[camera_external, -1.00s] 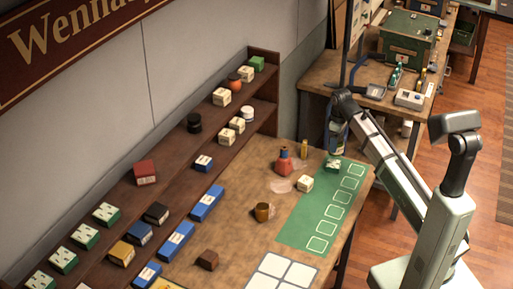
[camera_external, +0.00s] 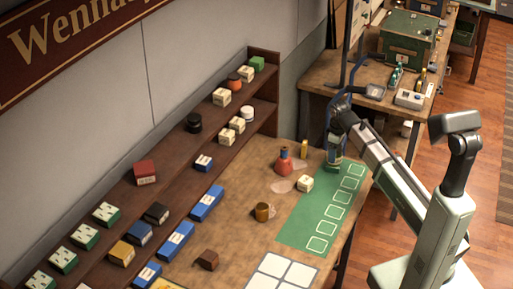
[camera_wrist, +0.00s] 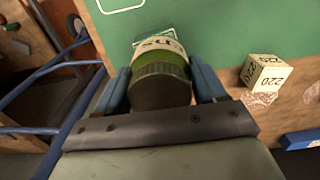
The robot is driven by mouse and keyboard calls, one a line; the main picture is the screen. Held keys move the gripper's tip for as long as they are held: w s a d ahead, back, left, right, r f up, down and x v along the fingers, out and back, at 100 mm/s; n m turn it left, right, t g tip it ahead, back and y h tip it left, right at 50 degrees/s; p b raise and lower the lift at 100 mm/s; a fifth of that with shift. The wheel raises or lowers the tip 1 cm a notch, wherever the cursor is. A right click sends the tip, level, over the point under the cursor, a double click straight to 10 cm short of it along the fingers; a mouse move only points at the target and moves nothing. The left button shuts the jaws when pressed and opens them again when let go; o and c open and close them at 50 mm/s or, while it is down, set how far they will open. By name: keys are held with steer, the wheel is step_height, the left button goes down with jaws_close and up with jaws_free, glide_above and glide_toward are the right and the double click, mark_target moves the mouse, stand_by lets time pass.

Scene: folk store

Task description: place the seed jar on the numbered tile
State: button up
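My gripper (camera_wrist: 160,85) has its two blue fingers close against both sides of a jar (camera_wrist: 160,88), which I take to be the seed jar. It has a dark round end towards the wrist camera, an olive-green band and a pale part beyond. In the external view my gripper (camera_external: 334,158) is low over the far end of the green mat (camera_external: 300,232); jar and tile are mostly hidden there.
A cream cube marked 220 (camera_wrist: 267,73) stands right of my gripper in the wrist view. Nearby are a red flask (camera_external: 284,165), a yellow bottle (camera_external: 304,149) and a brown cup (camera_external: 262,212). Blue tubing (camera_wrist: 70,85) is at left.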

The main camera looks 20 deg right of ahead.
steer(key=o, duration=0.4)
step_height(320, 180, up, 12)
steer(key=shift+r, duration=0.15)
stand_by(0.6)
